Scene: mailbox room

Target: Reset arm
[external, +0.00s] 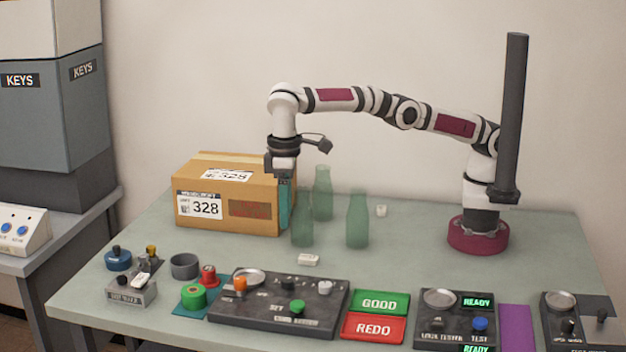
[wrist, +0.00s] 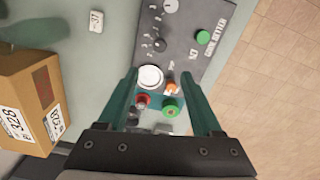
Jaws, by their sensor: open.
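My arm reaches left from its base across the back of the table. My gripper (external: 284,205) hangs down at the right end of the cardboard box (external: 228,205) marked 328. In the external view I cannot tell whether it touches the box. In the wrist view my gripper (wrist: 168,100) has its two teal fingers wide apart with nothing held between them. The box (wrist: 30,95) lies to the left of the fingers there. The control panel with knobs (wrist: 185,45) shows beyond and below the fingertips.
Green glass bottles (external: 357,220) stand just right of my gripper.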

